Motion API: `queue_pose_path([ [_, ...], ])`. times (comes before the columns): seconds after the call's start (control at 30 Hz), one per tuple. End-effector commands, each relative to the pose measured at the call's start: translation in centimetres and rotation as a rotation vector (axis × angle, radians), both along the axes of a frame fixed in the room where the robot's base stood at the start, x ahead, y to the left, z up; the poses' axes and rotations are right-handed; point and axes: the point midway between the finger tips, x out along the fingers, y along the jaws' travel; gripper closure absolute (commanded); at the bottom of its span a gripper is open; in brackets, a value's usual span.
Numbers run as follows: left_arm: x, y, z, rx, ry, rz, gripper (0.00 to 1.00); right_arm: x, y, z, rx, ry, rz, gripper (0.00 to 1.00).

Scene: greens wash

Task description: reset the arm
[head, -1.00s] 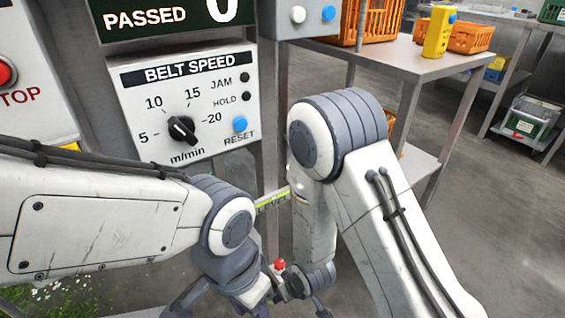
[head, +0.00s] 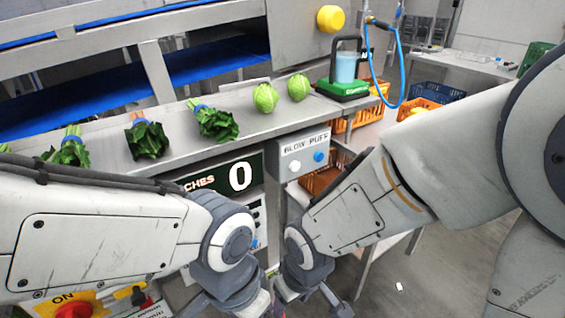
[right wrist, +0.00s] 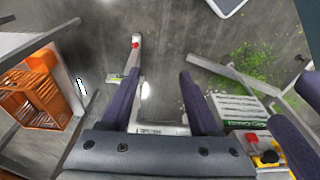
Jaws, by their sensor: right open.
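My right arm comes in from the right in the head view, folded in toward the middle. Its gripper (head: 312,300) is low at the bottom edge, partly cut off. In the right wrist view its two dark fingers (right wrist: 160,95) stand wide apart with nothing held between them, above the grey floor. My left arm reaches in from the left, and its gripper (head: 228,302) is at the bottom edge, close beside the right one. The left fingertips are cut off, so its opening is unclear.
Bunches of greens (head: 217,122) and cabbages (head: 265,97) lie on a steel ledge (head: 180,105). Below it are a counter panel (head: 238,177) and a BLOW PUFF box (head: 305,150). A green-based dispenser (head: 343,88) stands right. An orange crate (right wrist: 35,98) is left in the wrist view.

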Motion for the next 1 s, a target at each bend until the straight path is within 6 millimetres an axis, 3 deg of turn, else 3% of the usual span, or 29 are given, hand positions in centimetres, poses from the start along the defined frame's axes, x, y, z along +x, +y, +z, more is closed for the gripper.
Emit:
queue_pose_path([
  [0.03,0.0,0.0,3.7,0.000,0.000,0.000,0.50,-0.7,-0.1,4.7,0.002,0.006,0.004,0.38],
  [0.1,0.0,0.0,6.1,0.000,0.000,0.000,0.50,-1.8,-0.4,8.3,-0.001,0.023,0.006,0.38],
  [0.3,0.0,0.0,12.4,0.000,0.000,0.000,0.50,-5.1,-1.5,17.7,-0.010,0.075,0.021,0.38],
  [0.4,0.0,0.0,14.5,0.000,0.000,0.000,0.50,-6.6,-2.1,20.9,-0.015,0.097,0.028,0.38],
  [0.6,0.0,0.0,16.2,0.000,0.000,0.000,0.50,-8.1,-2.9,23.5,-0.022,0.123,0.037,0.38],
  [1.0,0.0,0.0,16.0,0.000,0.000,0.000,0.50,-8.2,-3.0,23.4,-0.023,0.126,0.037,0.38],
])
